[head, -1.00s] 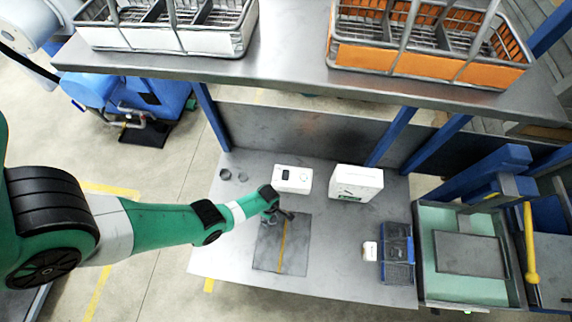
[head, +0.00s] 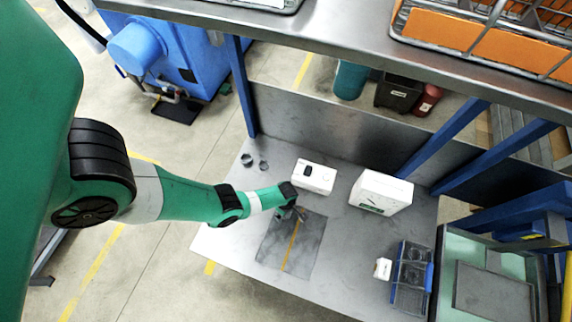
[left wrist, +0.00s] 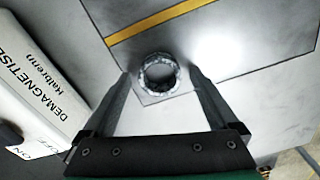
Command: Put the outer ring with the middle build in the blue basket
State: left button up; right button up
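A metal ring (left wrist: 158,74) lies on or just over the grey surface in the left wrist view, between my left fingertips (left wrist: 160,78). Small gaps show between the ring and both fingers, so the fingers are open around it. In the head view my left gripper (head: 298,213) is low over the dark plate (head: 290,255) with the yellow stripe, and hides the ring there. Two more rings (head: 247,160) (head: 264,165) lie at the table's back left. The blue basket (head: 429,278) is at the right of the table; its dark contents are unclear. My right gripper is out of view.
A white demagnetiser box (head: 314,177) stands close behind my left gripper; it also shows in the left wrist view (left wrist: 45,75). A larger white box (head: 381,192) is right of it. A small white item (head: 383,268) sits beside the basket. A shelf (head: 330,45) overhangs the back.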

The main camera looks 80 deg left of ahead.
pick_arm(q)
grip_shut()
jog(key=shift+r, duration=0.1)
